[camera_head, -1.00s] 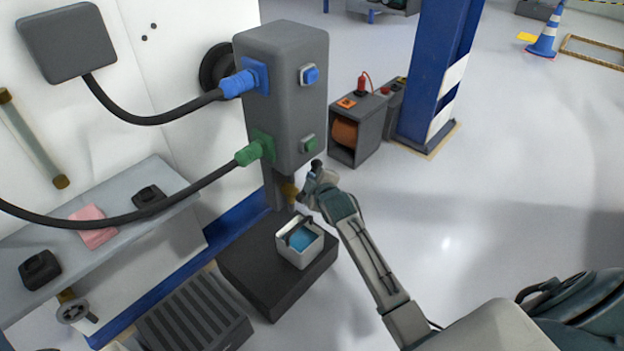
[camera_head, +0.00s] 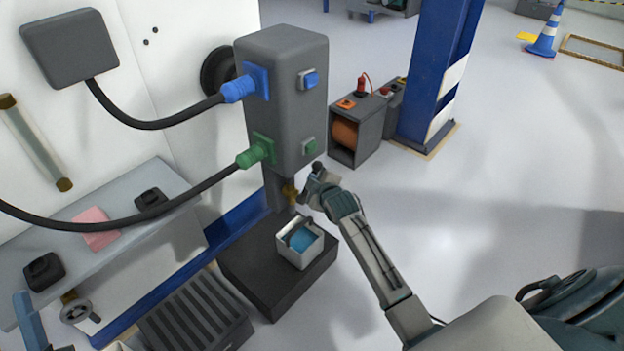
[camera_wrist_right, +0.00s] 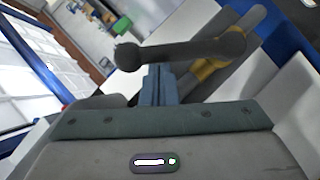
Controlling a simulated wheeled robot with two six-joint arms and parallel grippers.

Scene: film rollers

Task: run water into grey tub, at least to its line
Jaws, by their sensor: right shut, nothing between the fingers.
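My right gripper (camera_head: 315,185) is beside the tap, above and right of the tub. In the right wrist view, its blue fingers (camera_wrist_right: 158,84) are shut and empty, with their tips at the dark round-ended lever (camera_wrist_right: 185,50) of the brass valve (camera_wrist_right: 207,68). I cannot tell if they touch it. A blue bar (camera_head: 28,318), likely part of my left gripper, shows at the lower left edge.
A grey column (camera_head: 282,110) with blue and green hose plugs rises behind the tub. The dark block (camera_head: 270,295) has bare top around the tub. A ribbed dark box (camera_head: 195,315) is at its left. A shelf (camera_head: 130,200) runs along the wall.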

